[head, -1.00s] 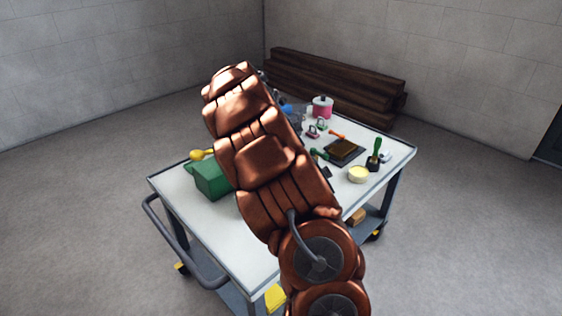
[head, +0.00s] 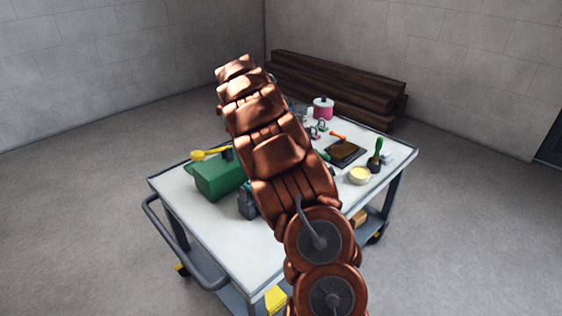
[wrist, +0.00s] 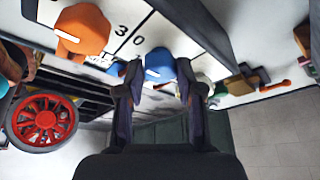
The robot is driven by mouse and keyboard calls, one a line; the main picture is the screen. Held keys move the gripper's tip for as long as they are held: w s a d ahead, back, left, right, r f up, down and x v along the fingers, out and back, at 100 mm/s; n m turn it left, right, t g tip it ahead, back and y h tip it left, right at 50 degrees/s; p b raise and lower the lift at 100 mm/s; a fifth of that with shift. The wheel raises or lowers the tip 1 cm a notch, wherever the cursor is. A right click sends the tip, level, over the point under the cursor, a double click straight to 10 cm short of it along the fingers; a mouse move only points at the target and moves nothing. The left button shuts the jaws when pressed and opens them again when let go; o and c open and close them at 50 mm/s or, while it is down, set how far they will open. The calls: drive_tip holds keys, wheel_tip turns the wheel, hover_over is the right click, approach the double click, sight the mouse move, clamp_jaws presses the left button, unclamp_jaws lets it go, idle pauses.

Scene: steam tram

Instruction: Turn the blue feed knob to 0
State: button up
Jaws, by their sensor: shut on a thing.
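The blue feed knob (wrist: 162,66) shows in the wrist view, on a pale panel with the printed digits 3 and 0. A white mark lies on the knob's lower left side; the 0 is printed up and left of the knob. My gripper (wrist: 161,90) has its two dark fingers around the knob and is shut on it. The fingertips' exact contact is hard to see. In the head view my copper arm hides the knob and my gripper.
An orange knob (wrist: 82,32) sits left of the blue one, and a red wheel (wrist: 44,120) lower left. On the cart (head: 225,235) stand a green box (head: 217,180), a yellow-ended tool (head: 207,154), a pink pot (head: 323,108) and a cream bowl (head: 360,175).

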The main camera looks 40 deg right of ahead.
drive_tip(key=o, duration=1.2)
drive_tip(key=shift+c, duration=0.2)
drive_tip(key=v, duration=0.7)
drive_tip(key=shift+r, duration=0.25)
